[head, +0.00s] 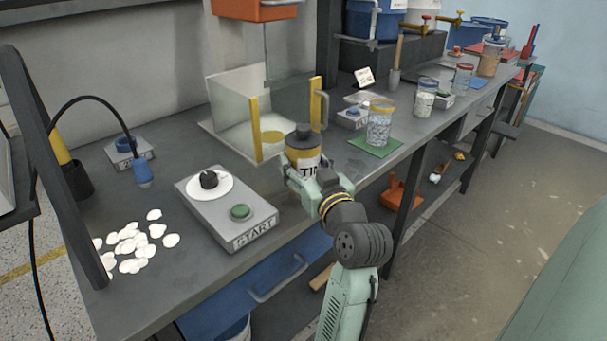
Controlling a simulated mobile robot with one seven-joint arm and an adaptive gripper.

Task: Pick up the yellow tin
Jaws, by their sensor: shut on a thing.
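The yellow tin (303,146) has a dark grey cap, a yellow body and a white label with dark letters that begin "TI". My gripper (302,172) is shut on the lower part of the tin, at the front edge of the grey bench. The tin is upright or nearly so. My gripper hides its base, so I cannot tell whether it touches the bench.
Left of the tin stands a grey START box (228,216) with a green button. Behind it is a clear-walled enclosure (237,115) with yellow edge strips. A glass jar (379,123) on a green mat (361,147) stands to the right. White discs (130,247) lie at left.

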